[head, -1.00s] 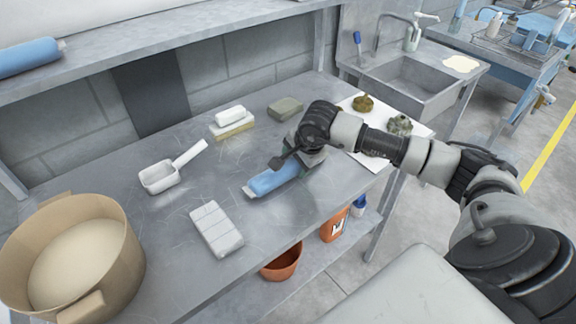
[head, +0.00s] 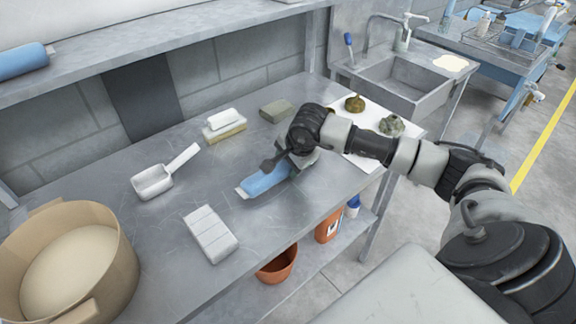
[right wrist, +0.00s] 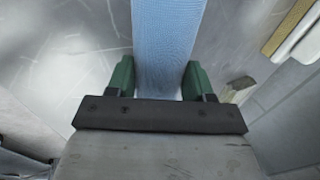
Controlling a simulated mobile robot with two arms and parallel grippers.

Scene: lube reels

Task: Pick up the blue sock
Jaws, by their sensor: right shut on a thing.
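The blue sock (head: 265,181) is a long blue piece with a pale end, at the right part of the metal table in the head view. My right gripper (head: 296,162) is over its far end and hides that part. In the right wrist view the ribbed blue sock (right wrist: 167,45) runs between the green fingers of the right gripper (right wrist: 158,80), which is shut on it. I cannot tell whether the sock is clear of the table top. My left gripper is not in view.
On the metal table (head: 165,225) are a white scoop (head: 153,181), a white segmented block (head: 211,234), a sponge with a white bar (head: 224,131), a grey-green block (head: 277,110) and a large tan tub (head: 120,255). A sink (head: 405,80) stands at the back right.

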